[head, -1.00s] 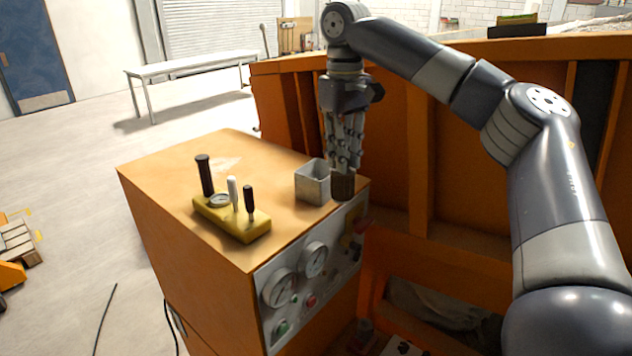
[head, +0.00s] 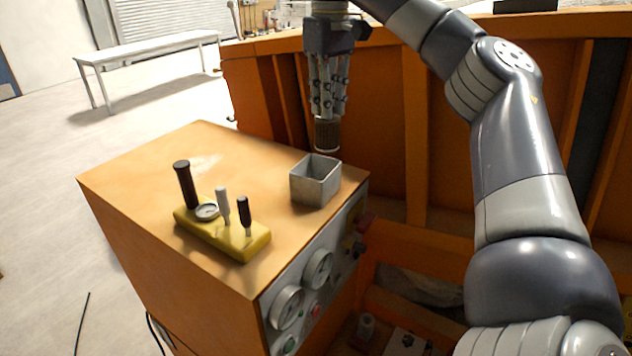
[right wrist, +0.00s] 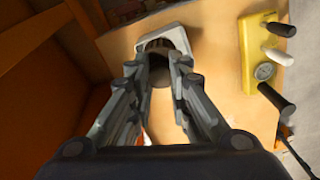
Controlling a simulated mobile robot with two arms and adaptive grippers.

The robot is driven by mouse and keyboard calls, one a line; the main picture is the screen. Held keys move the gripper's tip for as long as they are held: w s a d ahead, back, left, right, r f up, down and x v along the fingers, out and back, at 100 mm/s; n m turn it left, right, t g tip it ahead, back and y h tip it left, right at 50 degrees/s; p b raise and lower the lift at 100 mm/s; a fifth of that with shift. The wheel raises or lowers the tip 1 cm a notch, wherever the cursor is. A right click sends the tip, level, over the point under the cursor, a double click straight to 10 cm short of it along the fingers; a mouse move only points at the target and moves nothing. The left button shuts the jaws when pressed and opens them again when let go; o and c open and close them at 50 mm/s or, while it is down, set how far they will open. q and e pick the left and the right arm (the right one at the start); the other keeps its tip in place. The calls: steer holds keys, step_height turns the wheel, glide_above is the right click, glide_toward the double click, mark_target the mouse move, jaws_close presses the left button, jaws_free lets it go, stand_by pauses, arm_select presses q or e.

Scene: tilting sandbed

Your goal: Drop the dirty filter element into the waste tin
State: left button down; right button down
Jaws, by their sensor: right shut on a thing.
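The dirty filter element (head: 327,136) is a dark brown ribbed cylinder with a paler lower rim. My right gripper (head: 326,116) points down and is shut on its upper part. The waste tin (head: 314,186) is a square, open-topped grey metal box on the orange cabinet. In the head view the filter element shows just above the tin's far rim, outside its opening in the picture. In the right wrist view the gripper's fingers (right wrist: 160,68) partly hide the filter element, with the pale tin (right wrist: 122,48) behind. My left gripper is not in view.
The orange cabinet (head: 130,180) carries a yellow block (head: 235,240) with a small gauge and upright handles, left of the tin. Gauges line the cabinet's front panel. An orange ribbed wall (head: 385,130) stands behind. The cabinet top's left part is clear.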

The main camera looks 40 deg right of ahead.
steer(key=shift+f, duration=0.65)
steer(key=shift+w+f, duration=0.65)
steer(key=shift+f, duration=0.35)
steer(key=shift+s+r, duration=0.1)
steer(key=c, duration=1.8)
jaws_free()
steer(key=o, duration=0.4)
steer(key=shift+r, duration=0.15)
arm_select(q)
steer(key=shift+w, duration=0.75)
arm_select(e)
steer(key=shift+r, duration=5.85)
